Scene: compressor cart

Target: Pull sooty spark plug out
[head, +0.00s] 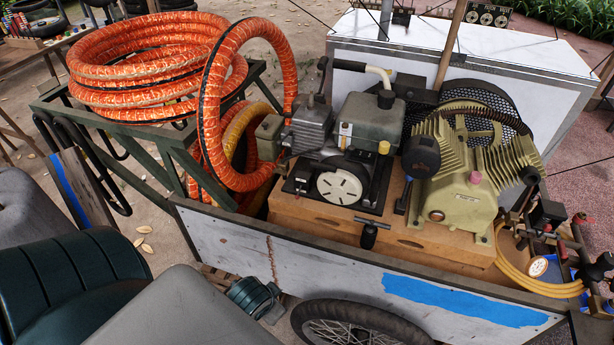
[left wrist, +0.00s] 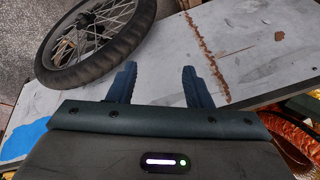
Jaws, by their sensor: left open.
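I cannot make out the sooty spark plug with certainty in either view. The small engine (head: 312,128) with its finned cylinder and grey tank stands on the wooden base in the cart. A small light fitting (head: 345,131) shows on its front. My left gripper (left wrist: 160,84) is open and empty in the left wrist view. Its two dark teal fingers point at the cart's white side panel (left wrist: 160,30), between the wheel and a rust streak. In the head view a teal part of my left arm shows low beside the panel, well below the engine. My right gripper is not in view.
The cart wall (head: 330,260) stands between my left arm and the engine. Orange hose coils (head: 150,70) rise left of the engine. The olive compressor (head: 470,190) is to its right. A black T-handle (head: 370,233) stands at the wall. The wheel (head: 350,325) is below.

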